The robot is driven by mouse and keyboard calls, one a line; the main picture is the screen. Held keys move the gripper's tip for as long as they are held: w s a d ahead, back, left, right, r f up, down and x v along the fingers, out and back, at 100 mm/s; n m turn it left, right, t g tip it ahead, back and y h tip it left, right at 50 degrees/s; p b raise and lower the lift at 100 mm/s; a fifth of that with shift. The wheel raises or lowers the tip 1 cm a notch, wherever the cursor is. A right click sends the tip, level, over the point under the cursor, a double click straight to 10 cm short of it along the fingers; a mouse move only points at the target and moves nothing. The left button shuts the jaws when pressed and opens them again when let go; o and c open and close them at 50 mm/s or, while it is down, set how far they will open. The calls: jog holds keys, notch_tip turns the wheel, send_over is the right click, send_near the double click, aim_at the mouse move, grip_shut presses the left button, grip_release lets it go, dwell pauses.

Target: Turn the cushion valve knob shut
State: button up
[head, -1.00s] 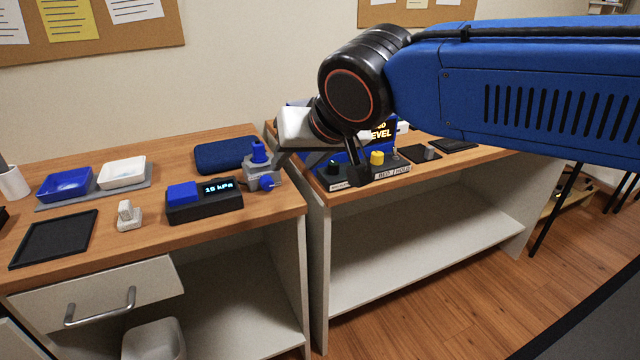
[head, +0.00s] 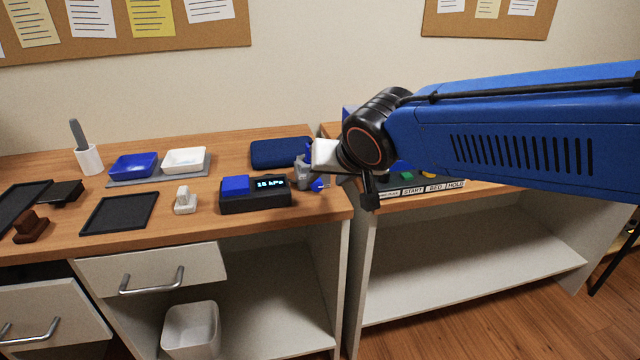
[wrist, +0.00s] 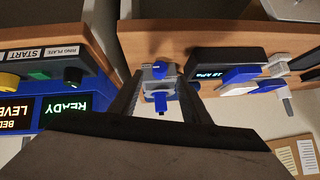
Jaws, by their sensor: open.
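The cushion valve is a grey block (wrist: 146,85) with two blue parts. A blue part on top (wrist: 160,101) stands nearest the wrist camera, and a rounder blue knob (wrist: 158,69) is on the block's side. In the head view the side knob (head: 318,184) shows at the right end of the left bench, and my wrist hides much of the valve. My gripper (wrist: 158,79) is open, with one finger on each side of the valve in the wrist view. Whether a finger touches it, I cannot tell.
A black box (head: 255,200) with a blue block and a lit kPa display stands just left of the valve. A dark blue cushion (head: 281,153) lies behind. On the right bench is a control panel (head: 425,190) with labelled buttons. A gap separates the benches.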

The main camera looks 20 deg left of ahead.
aim_at(317, 185)
jog(key=shift+x, duration=3.15)
jog(key=shift+c, duration=0.4)
jog(key=c, duration=1)
